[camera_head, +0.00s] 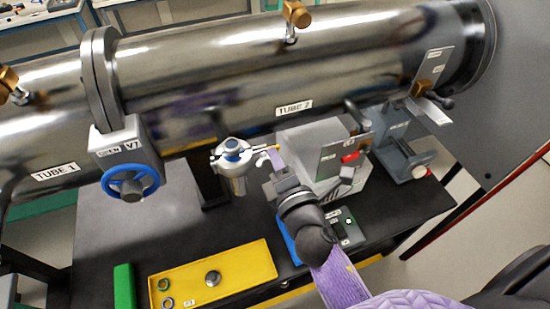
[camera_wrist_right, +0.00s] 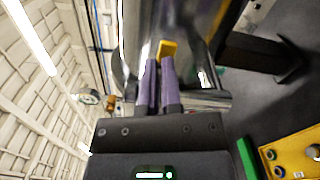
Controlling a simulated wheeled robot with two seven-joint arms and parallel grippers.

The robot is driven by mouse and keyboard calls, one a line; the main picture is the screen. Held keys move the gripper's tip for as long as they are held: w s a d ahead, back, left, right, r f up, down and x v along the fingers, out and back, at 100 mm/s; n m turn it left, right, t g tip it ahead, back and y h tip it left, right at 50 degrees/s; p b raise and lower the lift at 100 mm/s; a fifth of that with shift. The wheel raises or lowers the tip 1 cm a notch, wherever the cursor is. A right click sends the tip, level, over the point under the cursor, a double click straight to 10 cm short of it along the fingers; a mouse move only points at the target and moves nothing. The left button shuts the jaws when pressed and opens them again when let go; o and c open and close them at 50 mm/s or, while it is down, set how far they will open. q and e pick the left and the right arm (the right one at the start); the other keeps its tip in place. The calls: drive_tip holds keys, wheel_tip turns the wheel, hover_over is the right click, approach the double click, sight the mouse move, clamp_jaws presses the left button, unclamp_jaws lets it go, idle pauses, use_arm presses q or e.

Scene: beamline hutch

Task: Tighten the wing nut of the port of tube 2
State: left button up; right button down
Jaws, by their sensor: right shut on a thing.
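Tube 2 (camera_head: 250,75) is the large shiny steel pipe across the head view, with its label on the lower side. Below it is the silver port (camera_head: 233,158) with a clamp and a blue centre. A small yellow wing nut (camera_head: 276,148) sits at the port's right side. My right gripper (camera_head: 271,155) reaches up to it from below right. In the right wrist view the purple fingers (camera_wrist_right: 163,75) are shut on the yellow wing nut (camera_wrist_right: 168,48). The fingers hide part of it. My left gripper is not in view.
A valve with a blue handwheel (camera_head: 132,182) hangs left of the port. A yellow tray (camera_head: 225,270) with rings and a round metal part lies on the black table (camera_head: 90,240). A grey box (camera_head: 310,150) with a red-handled lever stands close right of the gripper.

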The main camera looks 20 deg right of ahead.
drive_tip(key=shift+a+f+m, duration=0.1)
drive_tip(key=shift+f+m, duration=0.15)
drive_tip(key=shift+m, duration=1.4)
drive_tip(key=shift+d+f+m, duration=0.1)
drive_tip(key=shift+f+m, duration=0.2)
drive_tip(key=shift+m, duration=1.4)
drive_tip(key=shift+a+f+m, duration=0.1)
drive_tip(key=shift+f+m, duration=0.15)
drive_tip(key=shift+m, duration=1.4)
drive_tip(key=shift+f, duration=0.1)
drive_tip(key=c, duration=1.2)
unclamp_jaws()
drive_tip(key=shift+o, duration=0.6)
drive_tip(key=shift+s, duration=0.15)
